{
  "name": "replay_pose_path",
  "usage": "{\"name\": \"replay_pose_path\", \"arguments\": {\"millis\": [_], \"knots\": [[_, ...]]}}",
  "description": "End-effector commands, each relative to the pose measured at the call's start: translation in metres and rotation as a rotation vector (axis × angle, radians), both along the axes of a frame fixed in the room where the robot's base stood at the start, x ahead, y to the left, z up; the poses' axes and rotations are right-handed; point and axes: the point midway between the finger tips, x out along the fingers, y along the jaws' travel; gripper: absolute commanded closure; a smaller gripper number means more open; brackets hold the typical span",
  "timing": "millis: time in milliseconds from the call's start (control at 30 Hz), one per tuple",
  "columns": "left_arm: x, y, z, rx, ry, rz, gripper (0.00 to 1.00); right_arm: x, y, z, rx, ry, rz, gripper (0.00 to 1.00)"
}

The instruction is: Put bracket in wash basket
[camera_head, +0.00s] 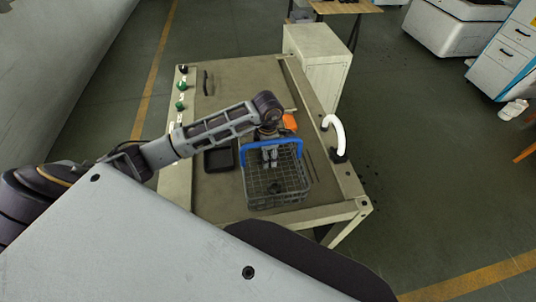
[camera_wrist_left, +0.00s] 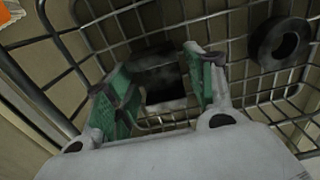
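The wash basket (camera_head: 297,188) is a grey wire basket with a blue handle, standing on the near part of the bench. My left gripper (camera_head: 270,164) reaches down over the basket from its far side. In the left wrist view, the green-padded fingers of my left gripper (camera_wrist_left: 155,72) are spread apart. A dark, squarish piece (camera_wrist_left: 165,80), likely the bracket, shows between and beyond them, within the basket. No finger is clearly pressed on it; its full shape is partly hidden. A dark ring (camera_wrist_left: 268,45) also lies in the basket. My right gripper is out of view.
The bench (camera_head: 245,88) also holds a black tray (camera_head: 218,160) left of the basket, an orange item (camera_head: 290,121) behind it and a white curved spout (camera_head: 338,132) at right. Green knobs (camera_head: 181,96) line the left edge. A pale cabinet (camera_head: 322,65) stands beside the bench.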

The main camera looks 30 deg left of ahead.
Motion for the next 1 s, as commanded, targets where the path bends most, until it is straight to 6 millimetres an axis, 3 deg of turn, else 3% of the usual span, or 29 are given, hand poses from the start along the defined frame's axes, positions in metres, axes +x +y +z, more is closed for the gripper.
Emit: {"name": "replay_pose_path", "arguments": {"millis": [567,1000], "knots": [[0.000,0.000,0.005,-0.001,-0.001,0.000,0.38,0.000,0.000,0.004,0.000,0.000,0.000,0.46],[0.001,0.000,0.056,0.001,-0.003,-0.001,0.38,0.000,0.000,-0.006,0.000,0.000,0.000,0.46]]}}
